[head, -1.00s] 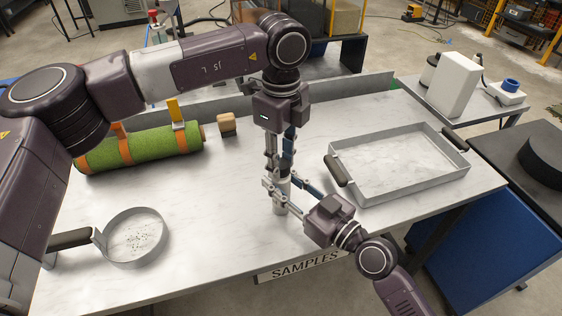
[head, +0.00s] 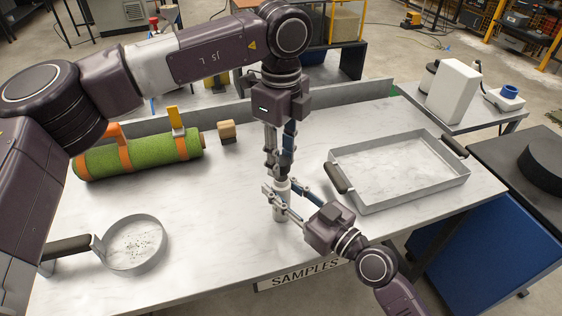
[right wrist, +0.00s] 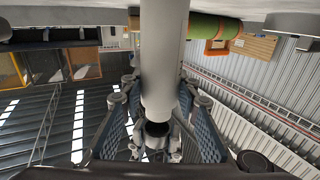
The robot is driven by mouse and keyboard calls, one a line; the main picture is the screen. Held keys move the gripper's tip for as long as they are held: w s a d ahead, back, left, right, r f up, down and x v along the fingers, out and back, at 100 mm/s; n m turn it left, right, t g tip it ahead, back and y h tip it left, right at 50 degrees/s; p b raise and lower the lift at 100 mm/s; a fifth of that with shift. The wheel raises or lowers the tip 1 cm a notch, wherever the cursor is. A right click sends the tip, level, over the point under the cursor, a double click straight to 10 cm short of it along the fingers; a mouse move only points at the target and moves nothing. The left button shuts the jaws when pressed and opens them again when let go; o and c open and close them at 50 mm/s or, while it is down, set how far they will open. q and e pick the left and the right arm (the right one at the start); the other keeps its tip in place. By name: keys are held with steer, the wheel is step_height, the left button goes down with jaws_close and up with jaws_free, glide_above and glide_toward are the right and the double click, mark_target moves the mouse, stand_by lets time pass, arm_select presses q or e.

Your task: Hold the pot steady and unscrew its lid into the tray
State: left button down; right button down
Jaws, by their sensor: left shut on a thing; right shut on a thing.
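The pot (head: 280,211) is a slim, pale grey cylinder standing upright near the front middle of the table. My right gripper (head: 283,194) reaches in from the lower right and is shut around the pot's body; in the right wrist view the pot (right wrist: 163,50) runs between its fingers. My left gripper (head: 281,178) points straight down above it, shut on the lid at the pot's top. The fingers mostly hide the lid. The tray (head: 344,153), a shallow metal one with dark handles, lies to the right and is empty.
A round pan (head: 163,245) with dark specks lies at the front left. A strapped turf roll (head: 150,153) and a small wooden block (head: 227,132) are behind it. A low upstand (head: 340,100) edges the table's back. The table is clear between pan and pot.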

arm_select(q)
steer(key=shift+r, duration=1.35)
arm_select(e)
steer(key=c, duration=1.4)
jaws_free()
